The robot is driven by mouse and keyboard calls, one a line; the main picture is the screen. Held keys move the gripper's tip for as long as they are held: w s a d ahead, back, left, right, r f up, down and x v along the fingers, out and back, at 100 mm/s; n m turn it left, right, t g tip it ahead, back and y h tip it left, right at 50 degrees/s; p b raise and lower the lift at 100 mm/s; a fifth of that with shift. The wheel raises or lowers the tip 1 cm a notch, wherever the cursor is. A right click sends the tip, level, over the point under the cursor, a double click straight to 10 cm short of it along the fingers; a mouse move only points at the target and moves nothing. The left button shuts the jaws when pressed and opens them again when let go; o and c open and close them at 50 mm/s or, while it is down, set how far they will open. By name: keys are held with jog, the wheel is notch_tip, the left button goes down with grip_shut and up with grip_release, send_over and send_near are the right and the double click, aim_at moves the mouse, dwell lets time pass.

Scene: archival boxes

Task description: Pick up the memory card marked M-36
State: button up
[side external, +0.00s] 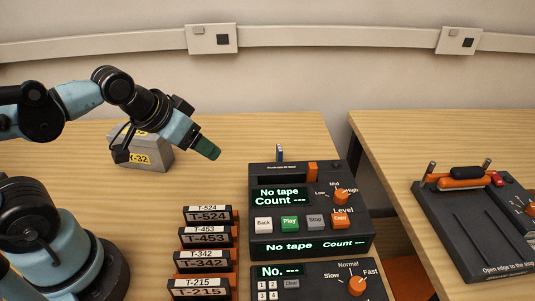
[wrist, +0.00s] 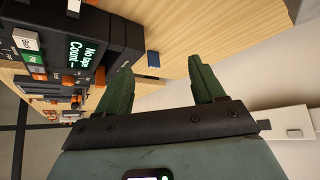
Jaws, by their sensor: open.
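No marking M-36 is readable in either view. A small blue upright piece (side external: 280,152) stands behind the black tape machine (side external: 262,220); I cannot tell whether it is a memory card. A small blue piece (wrist: 153,59) also shows in the wrist view, on the wood between the fingertips in the picture. My gripper (side external: 207,151) is open and empty, with green fingers, above the table to the left of the machine. Its two fingers are spread apart in the wrist view (wrist: 161,66). A grey box (side external: 148,152) with a yellow label ending in "-32" stands behind it, partly covered by my arm.
Several tape cases (side external: 207,235) marked T-524, T-453, T-342 and T-215 stand in a row left of the machine. A keypad unit (side external: 310,283) is in front of it. A second table (side external: 400,140) across a gap holds another dark device (side external: 470,230). Wood behind the cases is clear.

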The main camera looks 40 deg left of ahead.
jog(key=n, duration=0.1)
jog(key=n+t+h, duration=0.2)
jog(key=n+h, duration=0.6)
jog(key=n, duration=1.6)
send_near(277, 148)
jog(key=shift+s+d+f, duration=0.1)
jog(key=shift+s+d, duration=0.15)
jog(key=shift+d, duration=0.15)
jog(key=n, duration=0.1)
jog(key=f+n+t, duration=0.1)
jog(key=shift+w+a+n+h, duration=0.2)
jog(key=shift+a+n+h, duration=0.1)
jog(key=shift+a+n, duration=0.1)
jog(key=x, duration=1.2)
jog(key=shift+d, duration=0.2)
jog(key=shift+c, duration=0.5)
jog(key=shift+r, duration=0.1)
jog(key=c, duration=0.9)
